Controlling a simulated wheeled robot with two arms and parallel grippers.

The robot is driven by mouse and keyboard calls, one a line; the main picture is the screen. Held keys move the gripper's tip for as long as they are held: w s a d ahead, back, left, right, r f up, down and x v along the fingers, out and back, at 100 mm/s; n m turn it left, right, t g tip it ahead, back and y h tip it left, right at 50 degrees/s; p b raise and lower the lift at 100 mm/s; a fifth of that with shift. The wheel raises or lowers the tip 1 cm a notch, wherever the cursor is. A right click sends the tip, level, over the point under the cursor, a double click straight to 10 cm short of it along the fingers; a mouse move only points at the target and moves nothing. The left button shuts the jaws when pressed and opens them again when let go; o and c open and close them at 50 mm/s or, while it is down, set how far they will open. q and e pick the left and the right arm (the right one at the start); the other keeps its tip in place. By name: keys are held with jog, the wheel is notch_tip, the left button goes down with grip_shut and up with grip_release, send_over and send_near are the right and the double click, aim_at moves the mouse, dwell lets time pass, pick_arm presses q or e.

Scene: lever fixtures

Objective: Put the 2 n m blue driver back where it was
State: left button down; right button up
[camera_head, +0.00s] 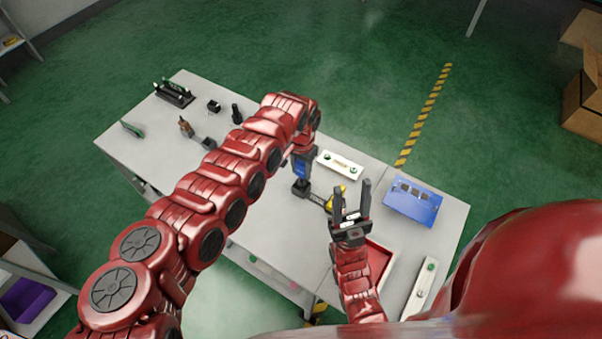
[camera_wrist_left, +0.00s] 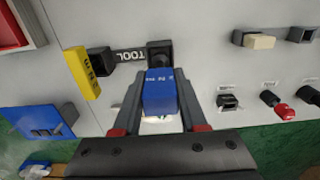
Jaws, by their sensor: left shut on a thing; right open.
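The blue driver (camera_head: 301,171) stands about upright over a dark holder socket (camera_head: 300,188) on the table. My left gripper (camera_head: 304,158) is shut on it from above. In the left wrist view the blue driver (camera_wrist_left: 160,92) sits between both fingers, with small pale lettering on its face. The dark socket (camera_wrist_left: 160,52) is directly beyond it, at one end of the TOOL strip (camera_wrist_left: 131,56). I cannot tell how deep the driver's lower end is in the socket. My right gripper (camera_head: 351,203) is open and empty, fingers pointing up in the picture, close to the yellow driver.
The yellow driver (camera_wrist_left: 82,73) is at the other socket (camera_wrist_left: 98,62) of the strip. A white fixture (camera_head: 340,164) stands behind the strip. A blue box (camera_head: 412,202) and a red tray (camera_head: 384,262) are to the right. Several small fixtures, including a black rack (camera_head: 174,94), stand at the left.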

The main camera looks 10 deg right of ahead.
aim_at(301, 176)
pick_arm(q)
jog(key=shift+a+f, duration=0.1)
jog(key=shift+f, duration=1.6)
jog(key=shift+f, duration=0.2)
jog(key=shift+c, duration=2.2)
grip_release()
jog(key=shift+r, duration=0.1)
jog(key=shift+r, duration=0.1)
